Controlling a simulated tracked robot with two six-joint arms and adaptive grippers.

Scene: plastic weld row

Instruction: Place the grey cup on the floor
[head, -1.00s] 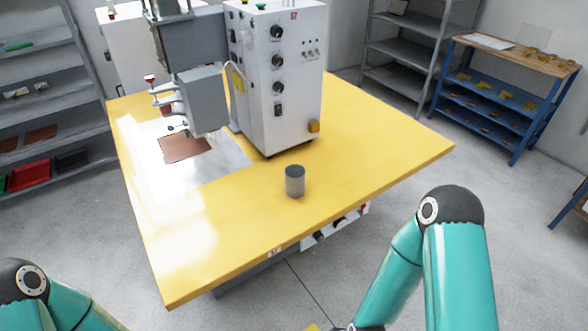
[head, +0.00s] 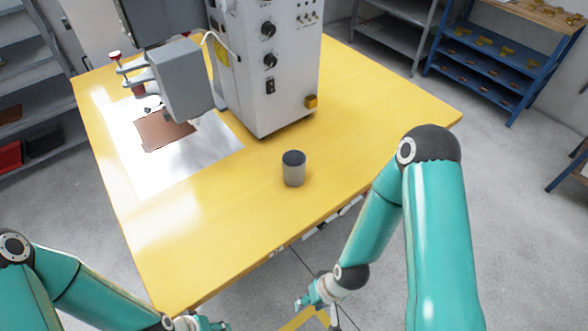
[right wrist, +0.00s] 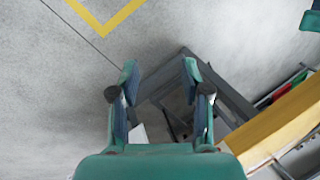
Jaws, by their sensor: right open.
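The grey cup (head: 293,170) stands upright on the yellow table (head: 235,225), near its front edge, in the head view. It has a dark top. My right gripper (head: 306,299) is low in front of the table, apart from the cup. In the right wrist view my right gripper (right wrist: 160,75) is open with nothing between its fingers; the cup is not seen there. Part of my left gripper (head: 208,324) shows at the bottom edge, too cut off to read its jaws. The grey floor (head: 500,220) shows right of the table and in the right wrist view (right wrist: 45,110).
A white machine (head: 268,70) stands on the table behind the cup. A brown sheet (head: 163,130) lies on a shiny plate to the left. A blue rack (head: 490,60) stands at the back right. A yellow floor marking (right wrist: 105,25) shows in the wrist view.

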